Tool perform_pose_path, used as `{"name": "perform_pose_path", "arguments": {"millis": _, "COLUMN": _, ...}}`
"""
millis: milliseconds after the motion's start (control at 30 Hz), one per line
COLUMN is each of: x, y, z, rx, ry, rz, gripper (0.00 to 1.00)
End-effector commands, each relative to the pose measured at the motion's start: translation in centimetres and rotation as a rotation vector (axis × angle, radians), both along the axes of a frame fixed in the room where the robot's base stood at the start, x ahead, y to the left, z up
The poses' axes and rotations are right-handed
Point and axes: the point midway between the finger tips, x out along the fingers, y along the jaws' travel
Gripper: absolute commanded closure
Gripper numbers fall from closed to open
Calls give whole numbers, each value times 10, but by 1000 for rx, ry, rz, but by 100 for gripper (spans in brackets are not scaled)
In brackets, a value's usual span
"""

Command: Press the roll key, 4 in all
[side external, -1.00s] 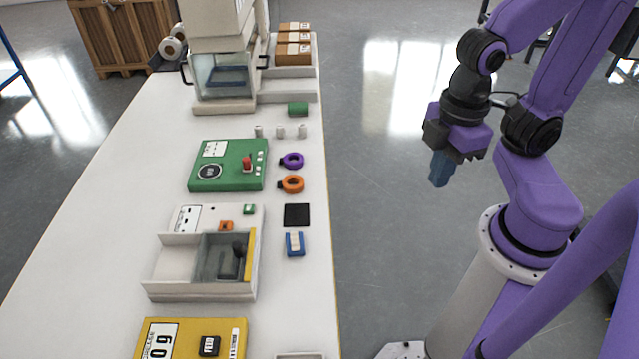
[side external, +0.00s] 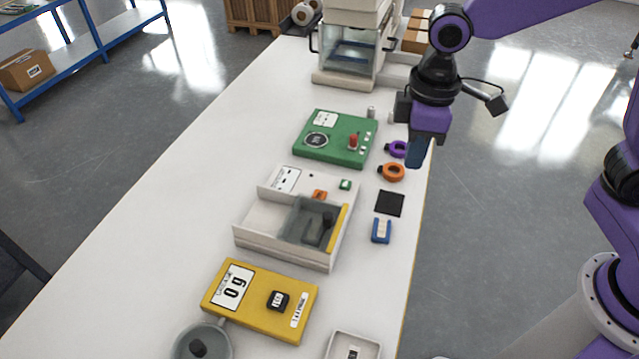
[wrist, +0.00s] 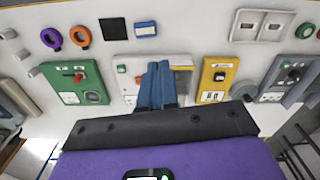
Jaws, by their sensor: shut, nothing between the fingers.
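I cannot read which key is the roll key. The white machine (side external: 270,240) with a clear-covered tray carries a small green button (side external: 345,184) and an orange switch (side external: 319,194). The yellow unit (side external: 245,310) has a "0 g" display and a black key (side external: 278,300). The green box (side external: 310,152) has a dial and a red knob (side external: 353,141). My gripper (side external: 417,153) is shut and empty, with blue fingers held above the table's right edge. In the wrist view the fingers (wrist: 157,85) hide part of the white machine.
Purple (side external: 397,149) and orange (side external: 391,172) rings, a black pad (side external: 389,203) and a blue block (side external: 381,230) lie along the right edge. A glass-fronted cabinet (side external: 345,60) stands at the back. The table's left side is clear.

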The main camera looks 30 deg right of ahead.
Motion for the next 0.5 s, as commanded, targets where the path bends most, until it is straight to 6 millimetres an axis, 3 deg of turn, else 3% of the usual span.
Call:
{"name": "perform_pose_path", "arguments": {"millis": 200, "x": 56, "y": 33, "z": -15, "rx": -5, "ry": 5, "rz": -46, "gripper": 100}}
{"name": "perform_pose_path", "arguments": {"millis": 500, "x": 127, "y": 64, "z": -43, "rx": -10, "ry": 10, "rz": -107, "gripper": 100}}
